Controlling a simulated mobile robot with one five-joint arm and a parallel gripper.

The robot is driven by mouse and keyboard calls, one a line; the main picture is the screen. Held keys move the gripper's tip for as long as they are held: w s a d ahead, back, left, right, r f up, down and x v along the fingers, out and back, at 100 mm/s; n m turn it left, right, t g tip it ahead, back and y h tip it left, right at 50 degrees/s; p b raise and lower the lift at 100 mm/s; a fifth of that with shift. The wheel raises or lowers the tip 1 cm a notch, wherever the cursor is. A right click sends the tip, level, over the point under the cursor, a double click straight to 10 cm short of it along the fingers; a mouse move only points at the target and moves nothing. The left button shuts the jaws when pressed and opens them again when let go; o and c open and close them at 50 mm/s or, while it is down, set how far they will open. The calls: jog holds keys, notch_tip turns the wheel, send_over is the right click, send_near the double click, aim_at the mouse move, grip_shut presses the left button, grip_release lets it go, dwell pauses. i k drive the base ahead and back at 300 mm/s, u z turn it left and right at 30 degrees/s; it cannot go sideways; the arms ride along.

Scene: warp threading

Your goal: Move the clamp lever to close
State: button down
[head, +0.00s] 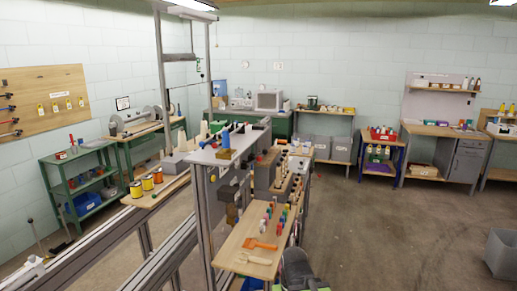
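I cannot pick out the clamp lever with certainty. A thin lever with a dark knob (31,221) stands tilted at the far left, beside a long grey rail; it is small, and I cannot tell if it is the clamp lever or whether it is open or closed. A blue part (226,141) sits on the grey top of the central metal frame (203,215), too small to make out. My gripper's fingertips do not show; a dark grey shape at the bottom centre may be part of my arm.
A wooden board (243,262) on the frame's near side holds an orange tool (260,244), a pale wooden tool (254,259) and several small coloured pieces. Spools (147,182) stand on a left shelf. A green rack (50,188) stands at left. The floor (400,235) at right is open, with a grey bin (502,254).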

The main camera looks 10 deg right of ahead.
aim_at(264, 151)
jog(key=u, duration=0.1)
jog(key=i, duration=0.25)
jog(key=u, duration=0.8)
jog(key=k, duration=0.15)
jog(key=u, duration=2.85)
jog(key=k, duration=2)
jog(key=z, duration=2.15)
jog(key=i, duration=0.25)
jog(key=u, duration=0.2)
